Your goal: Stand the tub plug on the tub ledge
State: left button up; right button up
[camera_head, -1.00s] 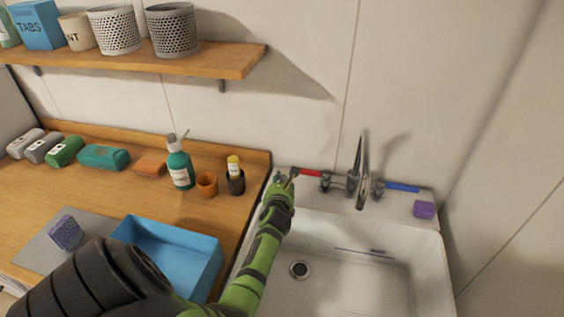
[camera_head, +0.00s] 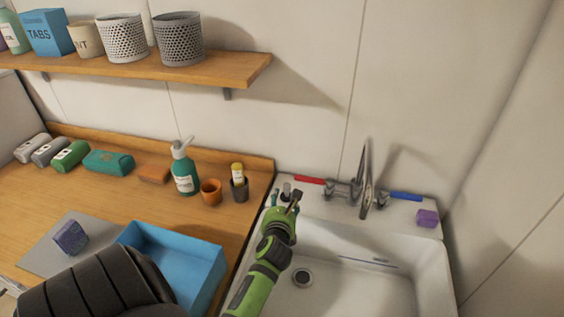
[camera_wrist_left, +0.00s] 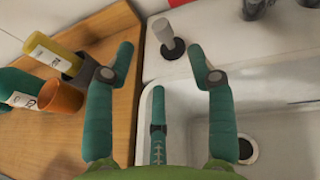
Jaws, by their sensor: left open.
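The tub plug (camera_head: 286,188) stands upright on the tub ledge (camera_head: 323,203), left of the tap. In the left wrist view the plug (camera_wrist_left: 166,34) has a pale grey stem on a dark round base. My left gripper (camera_head: 286,199) is over the near-left part of the ledge, just in front of the plug. The plug's base is partly hidden in the head view. My right gripper is not in view.
The tap (camera_head: 366,185), red marker (camera_head: 309,180) and blue marker (camera_head: 405,196) are at the back of the tub. A purple block (camera_head: 427,217) sits at the ledge's right. An orange cup (camera_head: 210,191) and dark holder (camera_head: 239,188) stand left of the gripper.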

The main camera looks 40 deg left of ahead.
pick_arm(q)
jog(key=shift+v, duration=1.45)
jog(key=shift+f, duration=0.1)
